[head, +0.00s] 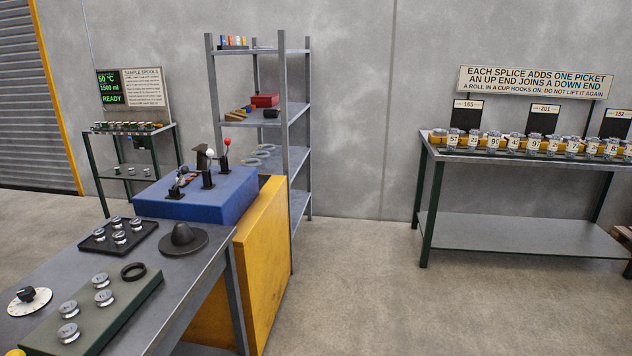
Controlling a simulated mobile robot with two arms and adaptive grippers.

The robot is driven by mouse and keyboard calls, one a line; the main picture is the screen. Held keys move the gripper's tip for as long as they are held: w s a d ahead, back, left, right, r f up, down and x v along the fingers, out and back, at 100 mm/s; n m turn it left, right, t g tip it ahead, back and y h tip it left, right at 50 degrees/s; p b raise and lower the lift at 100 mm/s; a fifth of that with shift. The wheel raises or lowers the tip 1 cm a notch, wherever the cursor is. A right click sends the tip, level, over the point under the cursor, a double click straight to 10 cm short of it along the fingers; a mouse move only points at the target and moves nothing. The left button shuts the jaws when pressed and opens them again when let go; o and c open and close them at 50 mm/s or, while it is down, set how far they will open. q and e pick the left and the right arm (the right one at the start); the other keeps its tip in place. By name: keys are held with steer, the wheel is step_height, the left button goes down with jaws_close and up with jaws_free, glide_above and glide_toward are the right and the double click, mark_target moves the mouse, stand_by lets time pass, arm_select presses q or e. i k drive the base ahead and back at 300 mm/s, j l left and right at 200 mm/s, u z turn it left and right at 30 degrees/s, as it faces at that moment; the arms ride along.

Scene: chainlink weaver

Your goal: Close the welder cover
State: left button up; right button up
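No part I can clearly tell as a welder cover shows in the head view. A blue box (205,205) with levers on top stands at the far end of the grey workbench (190,270), against a yellow cabinet (268,255). The levers have a red knob (227,142), a white knob (209,153) and dark handles (180,182). I cannot tell whether this box is the welder or whether any part of it is a cover.
The workbench holds a black tray (103,247) of metal pieces, a dark domed disc (183,240), a green-grey block (88,331) and a white dial (15,302). Shelving (308,130) stands behind. A long table (500,160) of numbered cups is right. The floor between is clear.

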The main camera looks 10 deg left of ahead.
mark_target(201, 149)
steer(key=i+j+u, duration=0.15)
steer(key=i+u, duration=0.8)
steer(key=i+l+u, duration=0.15)
steer(key=i+l, duration=0.25)
steer(key=i, duration=0.15)
steer(key=i+l+u, duration=0.15)
steer(key=i+l, duration=0.3)
steer(key=i, duration=0.1)
